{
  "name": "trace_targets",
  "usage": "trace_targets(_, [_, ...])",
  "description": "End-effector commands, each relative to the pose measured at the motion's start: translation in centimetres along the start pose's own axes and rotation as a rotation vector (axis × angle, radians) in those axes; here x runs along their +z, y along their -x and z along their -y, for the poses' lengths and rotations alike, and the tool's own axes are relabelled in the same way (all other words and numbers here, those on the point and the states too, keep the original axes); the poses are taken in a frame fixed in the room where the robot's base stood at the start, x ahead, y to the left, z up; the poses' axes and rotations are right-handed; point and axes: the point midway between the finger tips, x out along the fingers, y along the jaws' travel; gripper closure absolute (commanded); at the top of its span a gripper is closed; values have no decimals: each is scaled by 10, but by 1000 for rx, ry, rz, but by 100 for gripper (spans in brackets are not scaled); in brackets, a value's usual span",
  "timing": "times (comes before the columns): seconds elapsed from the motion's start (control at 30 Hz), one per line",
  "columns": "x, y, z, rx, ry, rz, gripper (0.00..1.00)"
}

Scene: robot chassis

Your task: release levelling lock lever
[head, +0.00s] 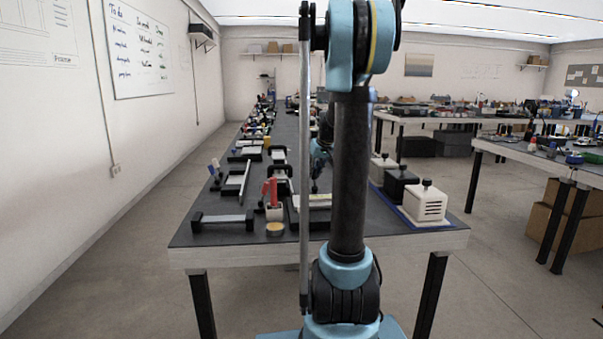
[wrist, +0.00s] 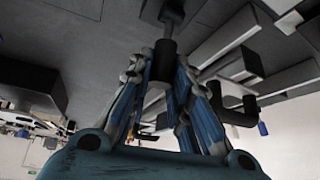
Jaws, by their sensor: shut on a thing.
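My gripper (wrist: 163,78) shows in the wrist view, its blue and grey fingers closed in around a dark grey upright rod, which looks like the lock lever (wrist: 165,60). The rod has a wider dark end (wrist: 172,12) at the top of the picture; its other end is hidden between the fingers. In the head view my arm's dark link covers most of the gripper and the lever. Only a bit of blue wrist shows left of the link, over the workbench (head: 225,232).
Several dark blocks and bars (wrist: 240,65) lie close to the right of the fingers. On the bench are a dark bar fixture (head: 222,218), a cup with red-handled tools (head: 274,210) and a white box with a black knob (head: 425,203). Floor is free to the left.

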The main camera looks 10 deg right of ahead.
Motion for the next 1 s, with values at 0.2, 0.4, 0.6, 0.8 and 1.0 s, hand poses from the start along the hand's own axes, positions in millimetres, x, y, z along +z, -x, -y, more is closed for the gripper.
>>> trace_targets(0.2, [15, 10, -8, 35, 10, -146, 100])
trace_targets(0.4, [26, 15, -6, 68, 36, -294, 100])
trace_targets(0.6, [34, 18, -4, 92, 55, -404, 100])
trace_targets(0.8, [39, 20, -4, 106, 67, -467, 100])
trace_targets(1.0, [41, 20, -3, 110, 72, -490, 100])
